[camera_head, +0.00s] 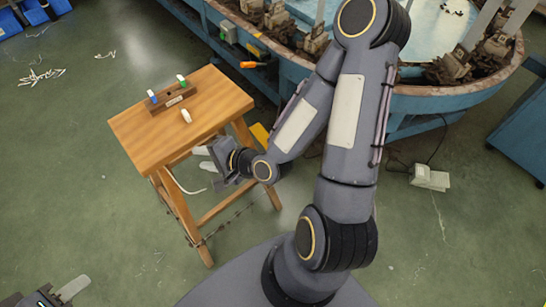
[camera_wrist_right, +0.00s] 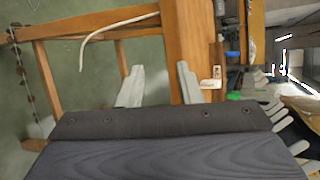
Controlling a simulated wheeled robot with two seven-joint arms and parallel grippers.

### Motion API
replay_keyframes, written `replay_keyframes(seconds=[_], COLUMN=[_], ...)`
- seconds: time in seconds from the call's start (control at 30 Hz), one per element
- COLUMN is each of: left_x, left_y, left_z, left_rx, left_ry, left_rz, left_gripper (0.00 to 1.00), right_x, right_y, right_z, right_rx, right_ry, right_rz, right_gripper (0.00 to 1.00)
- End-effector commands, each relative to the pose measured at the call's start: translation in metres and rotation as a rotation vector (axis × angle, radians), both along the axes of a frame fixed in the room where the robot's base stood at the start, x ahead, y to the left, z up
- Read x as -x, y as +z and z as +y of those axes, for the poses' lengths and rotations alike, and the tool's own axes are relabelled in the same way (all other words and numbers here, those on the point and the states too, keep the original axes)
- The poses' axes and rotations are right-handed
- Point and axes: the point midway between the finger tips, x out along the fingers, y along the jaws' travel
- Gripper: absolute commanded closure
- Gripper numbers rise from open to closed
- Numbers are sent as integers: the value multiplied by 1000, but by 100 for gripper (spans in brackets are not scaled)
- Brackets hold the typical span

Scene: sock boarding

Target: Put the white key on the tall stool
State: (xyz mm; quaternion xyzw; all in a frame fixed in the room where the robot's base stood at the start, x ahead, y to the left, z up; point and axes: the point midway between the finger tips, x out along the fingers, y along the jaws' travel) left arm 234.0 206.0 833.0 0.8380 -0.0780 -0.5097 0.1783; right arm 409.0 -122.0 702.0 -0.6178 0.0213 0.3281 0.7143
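The tall stool (camera_head: 214,94) is wooden and stands at left centre in the head view. A small white piece, apparently the white key (camera_head: 186,115), is on its top, in front of a dark wooden holder (camera_head: 173,98). My right gripper (camera_head: 207,158) is open and empty, just below the stool top's front edge. In the right wrist view its two pale fingers (camera_wrist_right: 159,85) are apart, with the stool's wood beside them. My left gripper (camera_head: 43,292) is partly cut off at the lower left corner; its fingers look apart, with nothing seen between them.
The holder bears a blue-and-white piece (camera_head: 152,96) and a green-and-white piece (camera_head: 181,80). A round blue machine (camera_head: 440,98) stands behind on the right. A white cable (camera_head: 182,184) hangs under the stool. The floor left of the stool is mostly clear.

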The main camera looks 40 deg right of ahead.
Motion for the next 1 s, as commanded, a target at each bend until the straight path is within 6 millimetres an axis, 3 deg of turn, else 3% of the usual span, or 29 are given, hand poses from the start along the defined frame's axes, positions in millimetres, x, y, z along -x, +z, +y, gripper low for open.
replay_keyframes(seconds=[0.1,0.2,0.4,0.53,0.7,0.83,1.0], left_x=[0,0,0,0,0,0,0], left_y=[0,0,0,0,0,0,0], left_z=[0,0,0,0,0,0,0], left_rx=[0,0,0,0,0,0,0], left_ry=[0,0,0,0,0,0,0], left_rz=[0,0,0,0,0,0,0], left_gripper=[64,64,64,64,64,64,64], right_x=[7,22,74,117,160,174,176], right_y=[15,33,82,109,127,131,131], right_z=[-28,-53,-87,-91,-86,-84,-83], right_rx=[350,585,877,947,966,967,966], right_ry=[135,238,442,588,737,788,796], right_rz=[-4,19,57,37,-20,-43,-43], right_gripper=[68,68,68,68,68,68,68])
